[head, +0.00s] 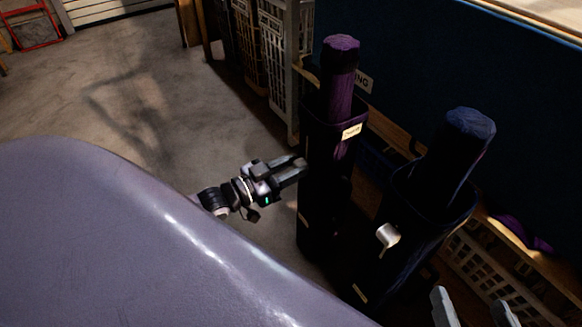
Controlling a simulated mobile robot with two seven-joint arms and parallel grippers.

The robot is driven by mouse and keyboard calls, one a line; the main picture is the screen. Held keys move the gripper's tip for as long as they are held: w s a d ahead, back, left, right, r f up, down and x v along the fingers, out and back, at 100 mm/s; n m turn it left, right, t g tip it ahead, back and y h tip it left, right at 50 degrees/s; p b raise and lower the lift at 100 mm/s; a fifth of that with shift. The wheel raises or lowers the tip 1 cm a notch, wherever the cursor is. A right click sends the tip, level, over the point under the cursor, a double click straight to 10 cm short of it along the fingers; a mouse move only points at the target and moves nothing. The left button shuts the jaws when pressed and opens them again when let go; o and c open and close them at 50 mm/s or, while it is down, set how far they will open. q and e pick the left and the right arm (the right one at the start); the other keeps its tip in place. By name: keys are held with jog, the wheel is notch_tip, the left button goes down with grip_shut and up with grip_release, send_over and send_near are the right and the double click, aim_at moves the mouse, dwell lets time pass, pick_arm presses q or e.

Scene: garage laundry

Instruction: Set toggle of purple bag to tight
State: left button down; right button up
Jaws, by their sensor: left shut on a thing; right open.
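I cannot see how the toggle is set. My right gripper (471,297) shows only its two grey fingertips at the bottom right edge; they are apart, with nothing seen between them.
A navy bag (450,150) stands right of the purple one, with a silvery toggle (388,235) on its front. Behind are a wooden bench (395,135), pale crates (290,55) and a dark blue wall (420,60). Open concrete floor (140,100) lies left.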

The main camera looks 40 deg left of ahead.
pick_arm(q)
jog(key=shift+r+p, duration=0.3)
jog(key=shift+r, duration=0.05)
notch_tip(320, 180, up, 5)
jog(key=p, duration=0.5)
jog(key=shift+r+p, duration=0.7)
jog(key=shift+p, duration=0.25)
jog(key=shift+r, duration=0.15)
pick_arm(e)
jog(key=shift+s+d+r+g+h, duration=0.25)
jog(key=shift+d+r+g+h, duration=0.15)
jog(key=shift+d, duration=0.25)
jog(key=shift+s+d+r+g+h, duration=0.2)
jog(key=shift+d+r+h, duration=0.05)
jog(key=shift+d+h, duration=0.3)
pick_arm(q)
jog(key=c, duration=0.7)
grip_release()
